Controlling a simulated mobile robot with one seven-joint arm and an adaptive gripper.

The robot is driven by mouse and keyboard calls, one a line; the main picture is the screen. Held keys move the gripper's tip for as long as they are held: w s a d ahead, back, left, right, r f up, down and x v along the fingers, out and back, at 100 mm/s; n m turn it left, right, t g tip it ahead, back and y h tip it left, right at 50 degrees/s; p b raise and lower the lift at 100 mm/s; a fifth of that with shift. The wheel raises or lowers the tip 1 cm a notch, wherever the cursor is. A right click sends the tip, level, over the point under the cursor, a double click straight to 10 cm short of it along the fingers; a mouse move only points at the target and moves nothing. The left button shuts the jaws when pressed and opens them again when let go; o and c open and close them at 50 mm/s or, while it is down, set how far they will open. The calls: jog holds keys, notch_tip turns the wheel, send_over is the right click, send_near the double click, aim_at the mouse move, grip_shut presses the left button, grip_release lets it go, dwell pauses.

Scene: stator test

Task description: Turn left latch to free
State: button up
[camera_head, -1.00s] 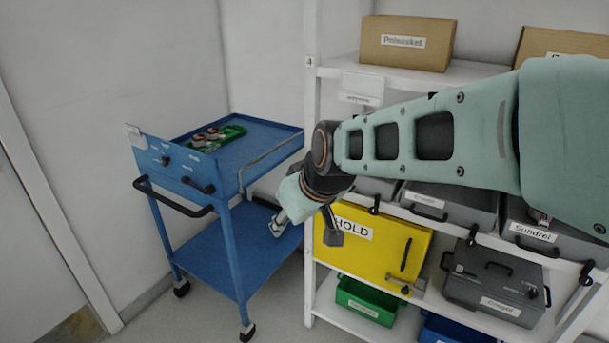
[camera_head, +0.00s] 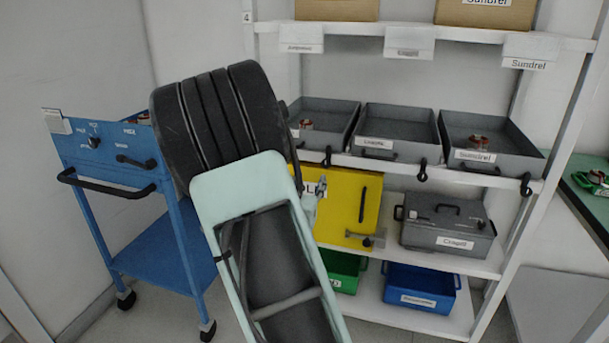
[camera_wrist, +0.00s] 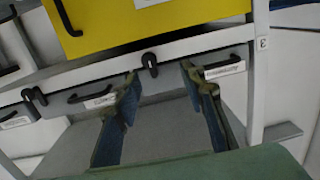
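Dark hook-shaped latches hang along the white shelf edge under the row of grey bins. The leftmost latch (camera_head: 327,156) in the head view is close beside my arm. One dark latch (camera_wrist: 150,62) is near the centre of the wrist view, just beyond the gap between my fingertips. Its exact angle is hard to tell. My gripper (camera_wrist: 162,77) is open and empty, with its two fingers apart and not visibly touching the latch. In the head view my arm hides most of the gripper.
The yellow box (camera_head: 368,208) stands below the bins, beside a grey case (camera_head: 447,232). A grey bin (camera_head: 385,148) and others sit above the latches. Green (camera_head: 345,268) and blue (camera_head: 421,291) bins are lower. The blue cart (camera_head: 160,255) stands left.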

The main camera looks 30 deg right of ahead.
aim_at(326, 163)
jog(key=shift+m+h, duration=0.3)
jog(key=shift+h, duration=0.2)
jog(key=x, duration=0.3)
jog(key=b+x, duration=0.1)
jog(key=x, duration=0.3)
jog(key=s+d+b+x, duration=0.1)
jog(key=x, duration=0.2)
jog(key=shift+w+d, duration=0.1)
jog(key=shift+d, duration=0.2)
grip_shut()
